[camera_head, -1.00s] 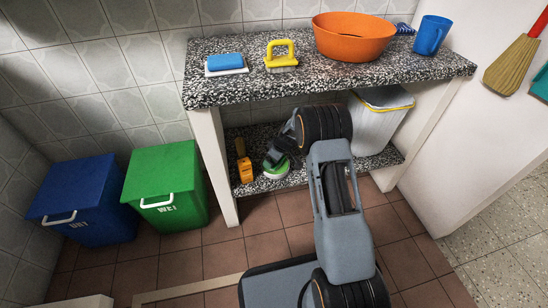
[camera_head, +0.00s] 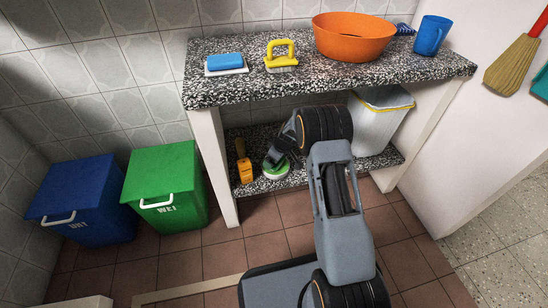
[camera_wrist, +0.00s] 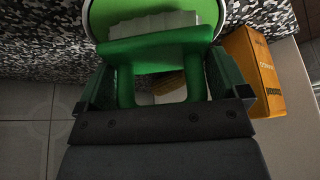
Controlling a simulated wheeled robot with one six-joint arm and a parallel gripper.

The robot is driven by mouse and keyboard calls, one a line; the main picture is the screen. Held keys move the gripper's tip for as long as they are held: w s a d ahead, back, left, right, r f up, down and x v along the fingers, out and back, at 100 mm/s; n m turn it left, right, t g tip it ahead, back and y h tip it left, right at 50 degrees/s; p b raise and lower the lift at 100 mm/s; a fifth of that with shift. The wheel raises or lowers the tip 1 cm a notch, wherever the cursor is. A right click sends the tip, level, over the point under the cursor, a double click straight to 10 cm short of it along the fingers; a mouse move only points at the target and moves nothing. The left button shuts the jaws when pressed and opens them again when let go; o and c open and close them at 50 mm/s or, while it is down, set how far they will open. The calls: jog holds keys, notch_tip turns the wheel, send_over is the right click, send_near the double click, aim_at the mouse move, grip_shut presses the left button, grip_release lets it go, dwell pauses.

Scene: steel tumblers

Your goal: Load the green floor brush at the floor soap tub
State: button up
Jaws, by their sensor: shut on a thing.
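The green floor brush (camera_wrist: 160,46) has a green block, a green handle and white bristles. My gripper (camera_wrist: 160,92) is shut on its handle, seen from the wrist. The floor soap tub (camera_wrist: 92,18) is round, green inside with a pale rim, and lies just beyond the brush; the bristles overlap it in the wrist view, and I cannot tell whether they touch its inside. In the head view, my gripper (camera_head: 277,160) is at the tub (camera_head: 276,171) on the lower shelf, and the brush is mostly hidden there.
An orange box (camera_head: 245,170) stands on the shelf left of the tub, close to my gripper in the wrist view. A white bin (camera_head: 377,125) stands at the shelf's right. The speckled counter (camera_head: 330,82) is above, and a white support (camera_head: 214,165) stands at the left.

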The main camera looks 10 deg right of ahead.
jog(key=shift+r+p, duration=1.6)
jog(key=shift+r, duration=1.85)
